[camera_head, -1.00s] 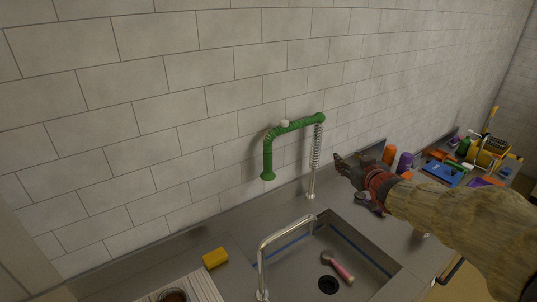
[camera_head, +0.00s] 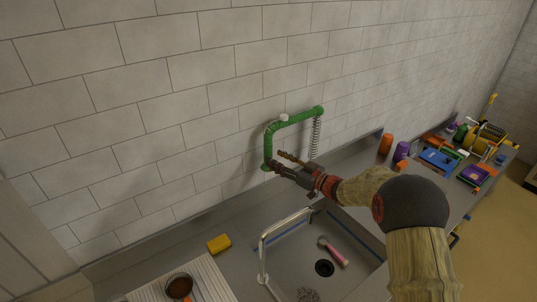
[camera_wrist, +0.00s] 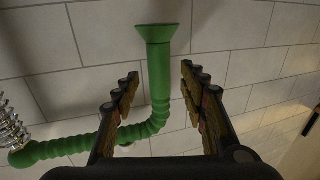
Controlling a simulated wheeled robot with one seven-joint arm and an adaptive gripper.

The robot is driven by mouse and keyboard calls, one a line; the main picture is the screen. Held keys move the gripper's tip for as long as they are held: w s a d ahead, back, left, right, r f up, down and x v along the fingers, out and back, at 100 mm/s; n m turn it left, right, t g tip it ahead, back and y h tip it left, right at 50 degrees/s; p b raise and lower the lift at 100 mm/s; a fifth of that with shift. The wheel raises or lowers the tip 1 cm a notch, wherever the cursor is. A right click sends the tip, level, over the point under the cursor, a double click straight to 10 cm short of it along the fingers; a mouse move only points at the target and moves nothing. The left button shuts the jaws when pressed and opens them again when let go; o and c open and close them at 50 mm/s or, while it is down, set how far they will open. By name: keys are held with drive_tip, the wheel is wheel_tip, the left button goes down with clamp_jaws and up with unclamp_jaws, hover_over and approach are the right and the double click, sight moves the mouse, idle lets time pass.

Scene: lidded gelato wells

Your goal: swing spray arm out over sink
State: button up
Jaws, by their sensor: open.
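The green spray arm (camera_head: 292,118) stands out against the tiled wall behind the sink (camera_head: 345,285), its far end bent downward into a flared nozzle. A coiled spring (camera_head: 316,137) hangs below its right end. My gripper (camera_head: 275,160) is open, with its fingertips at the lower part of the downturned green pipe. In the wrist view the green pipe (camera_wrist: 159,85) lies in line with the gap between the two fingers, with clear space on both sides. I cannot tell how deep it sits between them. My gripper hides part of the spring's post.
A chrome faucet (camera_head: 264,250) rises at the sink's front left. A pink-handled tool (camera_head: 336,256) lies in the sink by the drain. A yellow sponge (camera_head: 219,243) is on the left counter. Orange (camera_head: 386,144) and purple (camera_head: 401,151) containers stand to the right.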

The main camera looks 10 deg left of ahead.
sight(271, 156)
drive_tip(key=x, duration=0.5)
drive_tip(key=shift+d, duration=0.1)
drive_tip(key=c, duration=0.3)
drive_tip(key=c, duration=0.8)
clamp_jaws()
